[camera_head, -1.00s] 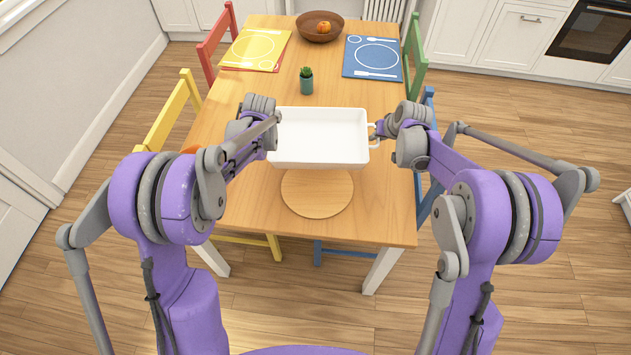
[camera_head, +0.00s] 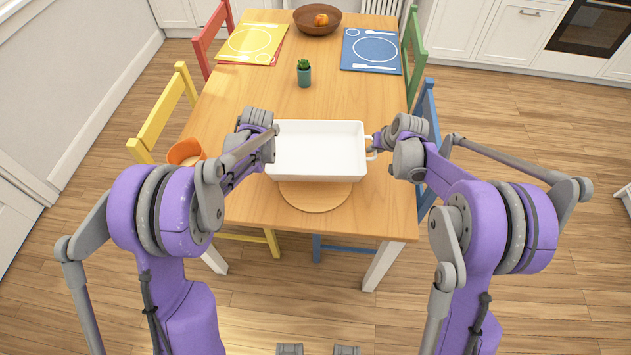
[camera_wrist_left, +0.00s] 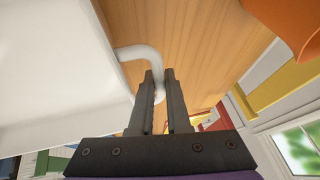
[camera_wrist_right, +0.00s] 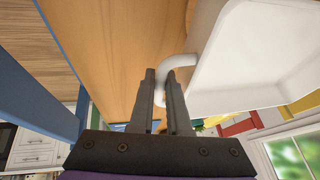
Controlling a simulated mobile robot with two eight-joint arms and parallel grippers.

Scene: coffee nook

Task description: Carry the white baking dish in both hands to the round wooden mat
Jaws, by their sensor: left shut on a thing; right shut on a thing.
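The white baking dish (camera_head: 318,150) is rectangular and empty, and it looks level between my two arms in the head view. The round wooden mat (camera_head: 316,197) lies on the table near its front edge. The dish covers the mat's far part in the picture. My left gripper (camera_wrist_left: 158,80) is shut on one looped handle of the dish; in the head view my own wrist hides it. My right gripper (camera_head: 371,147) is shut on the opposite handle, which also shows in the right wrist view between the fingers (camera_wrist_right: 163,78).
An orange bowl (camera_head: 186,152) stands at the table's left edge. A small potted plant (camera_head: 304,73), yellow (camera_head: 250,44) and blue (camera_head: 371,50) placemats and a brown bowl (camera_head: 317,20) are farther back. Chairs flank the table. The table behind the dish is mostly clear.

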